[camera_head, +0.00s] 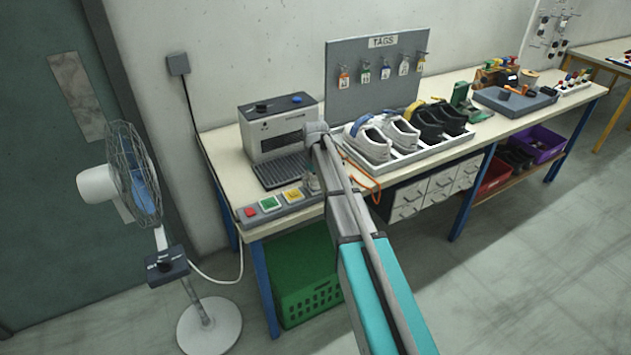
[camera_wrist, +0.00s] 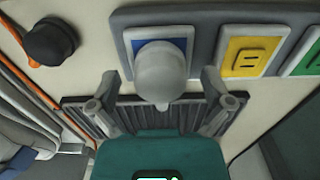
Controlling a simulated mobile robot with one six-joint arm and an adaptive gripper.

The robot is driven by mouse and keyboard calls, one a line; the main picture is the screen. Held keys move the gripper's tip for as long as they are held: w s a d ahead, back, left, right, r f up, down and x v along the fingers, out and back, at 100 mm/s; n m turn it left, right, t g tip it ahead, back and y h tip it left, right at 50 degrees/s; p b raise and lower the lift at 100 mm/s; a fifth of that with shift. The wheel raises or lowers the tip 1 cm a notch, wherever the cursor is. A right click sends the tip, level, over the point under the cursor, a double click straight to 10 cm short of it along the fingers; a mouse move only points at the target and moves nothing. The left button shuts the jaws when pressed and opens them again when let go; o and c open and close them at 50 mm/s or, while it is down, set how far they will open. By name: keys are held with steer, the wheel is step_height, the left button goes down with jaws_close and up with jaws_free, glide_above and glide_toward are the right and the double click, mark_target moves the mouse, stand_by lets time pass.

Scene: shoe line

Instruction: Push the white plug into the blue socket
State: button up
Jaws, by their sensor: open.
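The white plug (camera_wrist: 160,72) shows in the wrist view as a rounded body with a small nub at its lower edge. It stands in front of the blue socket (camera_wrist: 188,48), whose blue plate shows around it; I cannot tell how deep it sits. My gripper (camera_wrist: 160,84) is open, one finger on each side of the plug, with visible gaps between fingers and plug. In the head view my arm covers the blue socket, and the plug cannot be made out clearly there.
A yellow socket (camera_wrist: 243,56) and green socket (camera_wrist: 313,62) sit beside the blue one; a red socket (camera_head: 250,212) ends the strip. A black round piece (camera_wrist: 50,42) and orange cable (camera_head: 366,186) lie near. The machine (camera_head: 277,130) and shoe tray (camera_head: 435,148) flank my arm.

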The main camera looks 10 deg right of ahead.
steer(key=shift+r+p, duration=3.5)
steer(key=shift+r, duration=0.1)
steer(key=shift+d+f+m+b, duration=0.1)
steer(key=shift+f+m+b, duration=0.35)
steer(key=shift+m, duration=0.05)
steer(key=shift+s+d+f, duration=0.1)
steer(key=shift+f+m, duration=0.15)
steer(key=shift+m, duration=0.55)
steer(key=shift+s, duration=0.1)
